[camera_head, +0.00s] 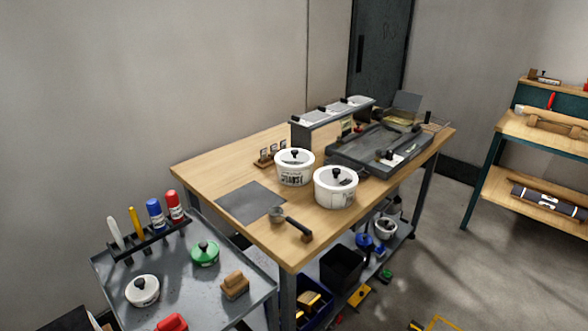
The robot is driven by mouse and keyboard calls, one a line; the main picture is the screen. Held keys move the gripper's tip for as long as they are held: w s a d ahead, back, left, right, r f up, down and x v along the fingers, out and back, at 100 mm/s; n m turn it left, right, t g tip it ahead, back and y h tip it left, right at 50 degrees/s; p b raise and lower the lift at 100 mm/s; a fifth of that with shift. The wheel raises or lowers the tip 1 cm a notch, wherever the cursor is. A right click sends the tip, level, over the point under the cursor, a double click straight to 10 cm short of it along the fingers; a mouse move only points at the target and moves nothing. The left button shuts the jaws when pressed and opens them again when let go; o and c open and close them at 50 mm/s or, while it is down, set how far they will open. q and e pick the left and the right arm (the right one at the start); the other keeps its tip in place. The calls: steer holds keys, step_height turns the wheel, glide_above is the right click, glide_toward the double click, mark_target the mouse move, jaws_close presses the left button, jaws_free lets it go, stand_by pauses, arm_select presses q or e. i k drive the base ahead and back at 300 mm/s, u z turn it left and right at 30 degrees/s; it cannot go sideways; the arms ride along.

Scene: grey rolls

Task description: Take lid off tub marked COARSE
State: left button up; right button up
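Two white tubs stand on the wooden workbench (225,172). The rear left tub (295,176) has dark lettering on its front, too small to read surely. The front right tub (335,197) has fainter marks that I cannot read. So I cannot tell which one is marked COARSE. The left tub wears a white lid with a black knob (294,154). The right tub also has a white lid with a dark knob (335,175) on top. Neither of my grippers is in view.
A grey tray (375,150) and a raised rack (333,118) stand behind. A grey cart (190,283) at the left holds bottles, a green lidded pot (205,252) and a white one (142,290).

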mark_target(292, 159)
steer(key=k, duration=0.35)
steer(key=z, duration=1.7)
steer(key=i, duration=1.4)
steer(key=u, duration=2.8)
